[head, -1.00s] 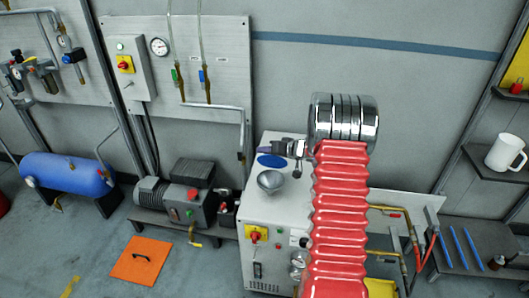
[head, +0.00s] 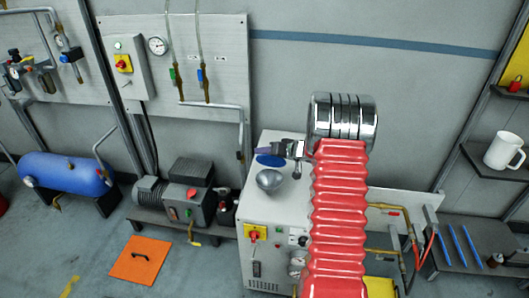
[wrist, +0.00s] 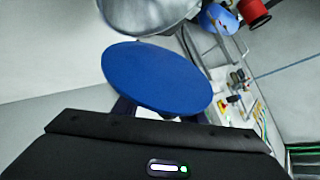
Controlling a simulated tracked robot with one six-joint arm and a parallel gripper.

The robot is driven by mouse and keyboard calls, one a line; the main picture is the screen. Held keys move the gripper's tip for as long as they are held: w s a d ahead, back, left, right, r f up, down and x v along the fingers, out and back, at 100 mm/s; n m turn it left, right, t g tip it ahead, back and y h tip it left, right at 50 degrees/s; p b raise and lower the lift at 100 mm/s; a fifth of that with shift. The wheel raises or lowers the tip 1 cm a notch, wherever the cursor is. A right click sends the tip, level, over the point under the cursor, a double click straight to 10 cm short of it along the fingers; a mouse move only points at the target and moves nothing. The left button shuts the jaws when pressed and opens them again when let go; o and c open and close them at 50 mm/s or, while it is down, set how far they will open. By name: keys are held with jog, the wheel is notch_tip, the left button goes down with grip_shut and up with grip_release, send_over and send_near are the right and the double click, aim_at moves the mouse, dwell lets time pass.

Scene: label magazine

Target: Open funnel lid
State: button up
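The funnel (head: 269,180) is a grey metal bowl on top of the white machine; part of it also shows at the top of the wrist view (wrist: 150,12). The lid (head: 270,160) is a blue disc just behind the funnel's bowl. In the wrist view the lid (wrist: 155,78) lies between the funnel and my gripper's black body.
The white machine (head: 272,210) has knobs and gauges on its front. A pump (head: 190,195) stands to its left, with an orange plate (head: 140,260) on the floor. A shelf with a white mug (head: 504,150) is at right. My red arm covers the machine's right side.

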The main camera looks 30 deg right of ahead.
jog(key=shift+r, duration=0.2)
jog(key=v, duration=1.3)
jog(key=shift+s, duration=0.35)
